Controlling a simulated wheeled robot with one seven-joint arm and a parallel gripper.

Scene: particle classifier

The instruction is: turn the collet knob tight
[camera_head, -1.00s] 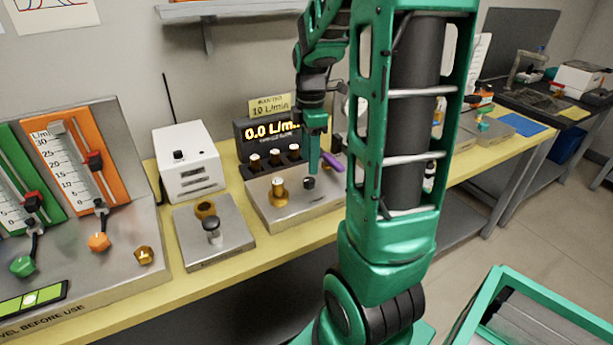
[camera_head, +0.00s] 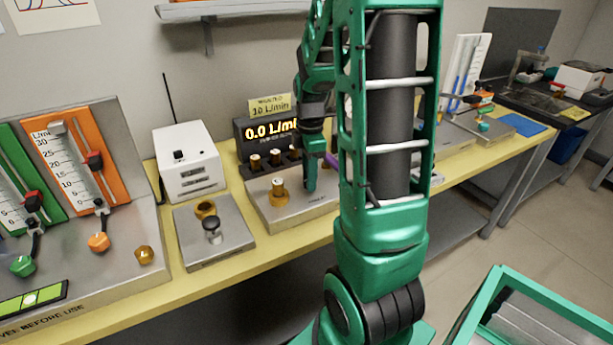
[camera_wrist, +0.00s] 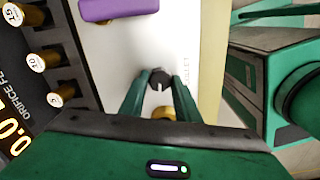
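The collet knob is a small dark knob (camera_wrist: 160,79) with a light mark, on a bare metal plate beside the partly legible "COLLET" lettering in the wrist view. My gripper (camera_wrist: 160,84) has its two green fingers spread, one on each side of the knob. The fingertips look close to it; I cannot tell if they touch. In the head view my gripper (camera_head: 311,185) points down over the right part of the metal unit (camera_head: 285,217), and its fingers hide the knob.
A brass fitting (camera_head: 279,192) stands left of my gripper. A purple piece (camera_wrist: 118,8) lies close by. Several brass-capped plugs (camera_wrist: 37,62) stand in a dark rack by the display reading 0.0 L/min (camera_head: 268,131). A white box (camera_head: 188,160) and plate with a black knob (camera_head: 212,229) are left.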

